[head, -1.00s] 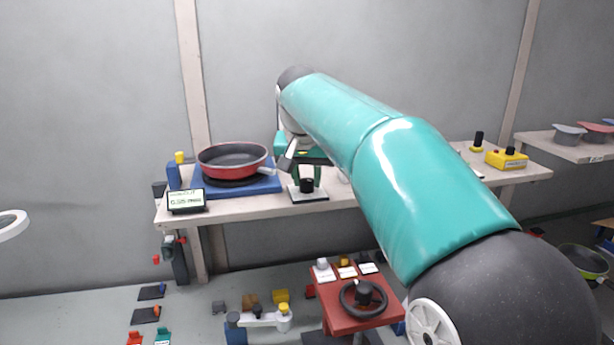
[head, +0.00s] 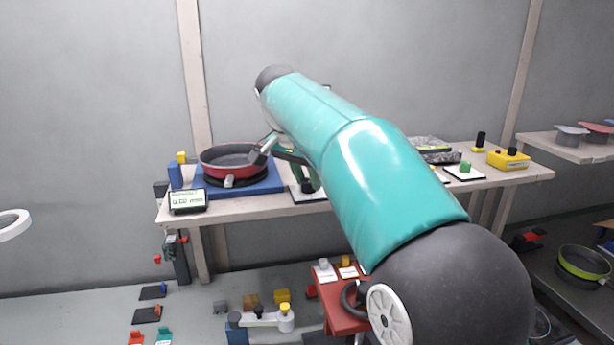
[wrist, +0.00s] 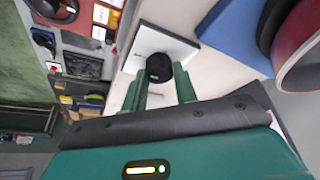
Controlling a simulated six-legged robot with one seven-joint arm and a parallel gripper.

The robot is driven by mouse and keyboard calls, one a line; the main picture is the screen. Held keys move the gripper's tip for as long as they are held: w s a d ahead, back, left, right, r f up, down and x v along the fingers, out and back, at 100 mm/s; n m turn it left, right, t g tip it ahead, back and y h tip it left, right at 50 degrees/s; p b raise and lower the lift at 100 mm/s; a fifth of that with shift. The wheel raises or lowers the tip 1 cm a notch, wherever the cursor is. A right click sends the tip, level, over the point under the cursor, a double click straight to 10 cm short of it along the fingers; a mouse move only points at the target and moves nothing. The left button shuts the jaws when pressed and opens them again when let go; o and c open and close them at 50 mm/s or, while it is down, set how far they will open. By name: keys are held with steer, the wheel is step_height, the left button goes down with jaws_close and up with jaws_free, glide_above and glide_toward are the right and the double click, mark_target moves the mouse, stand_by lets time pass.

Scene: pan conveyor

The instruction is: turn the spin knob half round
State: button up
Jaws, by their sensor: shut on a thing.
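A black knob (head: 308,187) stands on a white plate on the bench, just right of the blue base; I take it for the spin knob. In the wrist view the knob (wrist: 159,68) sits between the tips of the two green fingers of my gripper (wrist: 160,82), which is shut on it.
A red pan (head: 230,162) sits on the blue base (head: 264,186) close left of my gripper. A small display (head: 187,200) stands at the bench's front left. A yellow box (head: 508,161) and a green knob (head: 465,168) are on the right.

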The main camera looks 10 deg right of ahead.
steer(key=o, duration=1)
steer(key=shift+c, duration=0.2)
steer(key=v, duration=1.4)
steer(key=shift+s+f, duration=0.1)
steer(key=shift+s, duration=0.05)
steer(key=s+d+f+n+t+y, duration=0.1)
steer(key=s+f+n, duration=0.4)
steer(key=s+f, duration=0.8)
steer(key=s+d+f+n+t+y, duration=0.1)
steer(key=s+f+n, duration=0.4)
steer(key=s+f, duration=0.8)
step_height(320, 180, down, 2)
steer(key=shift+s+d+f+t+y, duration=0.35)
steer(key=shift+d+y, duration=0.35)
steer(key=shift+d, duration=0.55)
